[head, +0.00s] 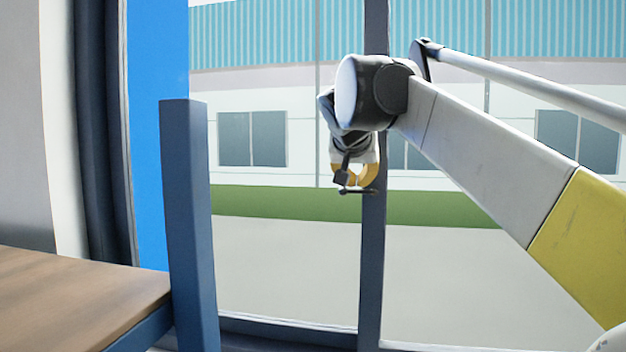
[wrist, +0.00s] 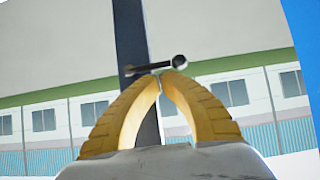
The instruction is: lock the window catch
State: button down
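The window catch is a small dark lever with a round knob at its right end in the wrist view (wrist: 152,68). It is mounted on the dark upright window post (head: 371,270) and lies nearly level. The catch's mount is partly hidden by the fingers.
A wooden-topped table (head: 70,298) stands at the lower left, with a blue post (head: 188,220) beside its edge. A bright blue panel (head: 158,120) and a dark window frame edge stand behind. Through the glass are grass and a building. The space around my gripper looks clear.

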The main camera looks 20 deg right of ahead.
aim_at(367, 207)
jog(key=shift+w+a+f+n+g+h, duration=0.15)
jog(key=shift+a+f+n+g+h, duration=0.25)
jog(key=shift+n+h, duration=0.4)
dwell(0.6)
jog(key=shift+w+f+n+g+h, duration=0.1)
jog(key=shift+f+n+g+h, duration=0.2)
jog(key=shift+f+n+h, duration=0.3)
jog(key=shift+f+n+g+h+b, duration=0.35)
jog(key=shift+f+n+h, duration=0.45)
jog(key=shift+n+h, duration=0.3)
jog(key=shift+d+f+n+g+h+b, duration=0.1)
jog(key=shift+f+n+g+h+b, duration=0.15)
jog(key=shift+f+n+h+b, duration=0.35)
jog(key=shift+d+f+n+g+h+b, duration=0.1)
jog(key=shift+f+n+g+h+b, duration=0.15)
jog(key=shift+n+h+b, duration=0.35)
dwell(0.6)
jog(key=shift+s+d+f+n+t+h+b, duration=0.2)
jog(key=shift+f+n+h+b, duration=0.15)
jog(key=shift+n+h, duration=0.35)
jog(key=shift+s+d+f+n+t+h+b, duration=0.1)
jog(key=shift+s+d+f+n+h+b, duration=0.1)
jog(key=shift+f+n+h+b, duration=0.45)
jog(key=shift+s+d+r, duration=0.1)
jog(key=shift+r, duration=0.15)
dwell(1.5)
